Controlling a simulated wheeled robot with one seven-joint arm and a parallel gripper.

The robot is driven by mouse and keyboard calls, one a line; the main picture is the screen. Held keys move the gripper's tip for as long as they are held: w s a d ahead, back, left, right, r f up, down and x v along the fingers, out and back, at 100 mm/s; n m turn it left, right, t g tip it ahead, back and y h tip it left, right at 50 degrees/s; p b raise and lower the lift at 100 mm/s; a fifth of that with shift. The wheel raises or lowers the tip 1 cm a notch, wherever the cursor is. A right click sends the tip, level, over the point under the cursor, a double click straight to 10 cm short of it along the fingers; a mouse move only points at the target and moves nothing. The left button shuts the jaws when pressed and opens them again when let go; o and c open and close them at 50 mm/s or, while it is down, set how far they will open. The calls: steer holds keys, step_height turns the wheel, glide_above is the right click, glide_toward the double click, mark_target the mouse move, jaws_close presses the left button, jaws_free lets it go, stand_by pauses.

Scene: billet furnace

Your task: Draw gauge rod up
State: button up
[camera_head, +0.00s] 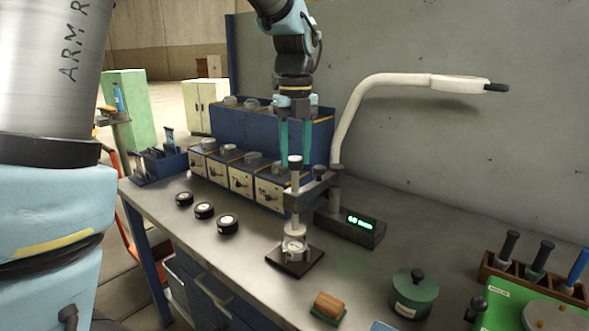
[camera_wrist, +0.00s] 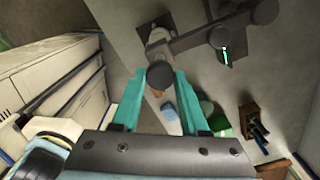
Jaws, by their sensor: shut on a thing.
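The gauge rod (camera_head: 295,218) stands upright in a dark bracket (camera_head: 314,187) of the gauge stand. Its lower end is at a small metal cup on a dark square base plate (camera_head: 285,262); I cannot tell whether it touches. My gripper (camera_head: 296,159) points straight down above the stand, its two teal fingers shut on the round dark knob at the rod's top. The wrist view shows this knob (camera_wrist: 160,75) between the fingertips, with the bracket (camera_wrist: 205,37) beyond it. The gauge's display box (camera_head: 350,229) has lit green digits, too small to read.
A bent white lamp arm (camera_head: 352,105) rises right of my gripper. Blue control boxes (camera_head: 240,178) stand behind left, with several black round pieces (camera_head: 204,210) before them. A green pot (camera_head: 414,293), a wooden block (camera_head: 328,306) and a tool rack (camera_head: 520,277) lie at right.

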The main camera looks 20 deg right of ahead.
steer(key=shift+r+p, duration=2.05)
steer(key=shift+r, duration=0.55)
steer(key=o, duration=1.1)
steer(key=shift+f, duration=0.2)
steer(key=shift+r, duration=0.1)
step_height(320, 180, up, 6)
steer(key=p, duration=0.2)
steer(key=shift+p, duration=0.35)
